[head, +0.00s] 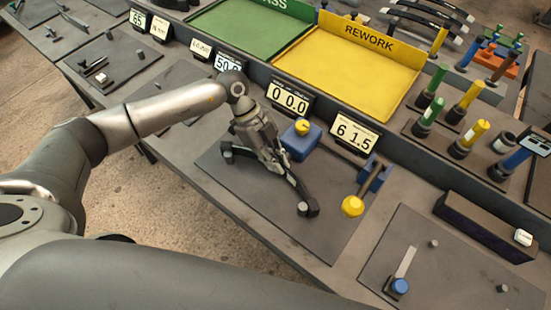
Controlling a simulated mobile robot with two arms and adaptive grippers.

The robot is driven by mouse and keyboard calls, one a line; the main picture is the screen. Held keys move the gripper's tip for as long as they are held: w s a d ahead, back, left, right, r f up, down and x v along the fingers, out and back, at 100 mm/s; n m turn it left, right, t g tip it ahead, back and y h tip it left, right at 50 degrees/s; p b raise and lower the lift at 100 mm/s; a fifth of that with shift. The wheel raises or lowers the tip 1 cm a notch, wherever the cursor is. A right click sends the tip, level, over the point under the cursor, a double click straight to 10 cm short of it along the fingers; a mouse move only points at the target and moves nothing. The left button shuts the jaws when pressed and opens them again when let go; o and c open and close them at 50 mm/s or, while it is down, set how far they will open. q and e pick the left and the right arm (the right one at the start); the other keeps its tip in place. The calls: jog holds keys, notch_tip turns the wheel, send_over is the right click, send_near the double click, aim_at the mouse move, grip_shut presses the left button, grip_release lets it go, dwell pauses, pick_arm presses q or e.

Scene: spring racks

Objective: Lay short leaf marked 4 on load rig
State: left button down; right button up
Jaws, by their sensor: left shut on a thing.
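My left gripper (272,160) reaches down over the middle of the dark plate of the load rig (330,232). It is shut on a dark, slightly curved leaf (298,186), the short leaf by its look. The mark on it cannot be read. One end of the leaf is close to a small grey post (304,208) at the front of the plate; I cannot tell whether they touch. The other end is partly hidden by the gripper, near another post at the left. My right gripper is not in view.
Displays reading 00.0 (289,98) and 61.5 (355,133) stand behind. A yellow REWORK tray (350,68) lies beyond. Colored-handled tools crowd the right.

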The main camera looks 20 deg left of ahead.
pick_arm(q)
jog(key=shift+d+r+p, duration=0.1)
jog(key=shift+r+p, duration=0.1)
jog(key=shift+p, duration=0.4)
dwell(0.8)
jog(key=shift+s, duration=0.3)
dwell(1.0)
jog(key=shift+f, duration=0.2)
dwell(0.3)
jog(key=c, duration=1)
grip_release()
jog(key=shift+s+a+f, duration=0.1)
jog(key=shift+a, duration=0.1)
notch_tip(320, 180, up, 8)
jog(key=p, duration=0.8)
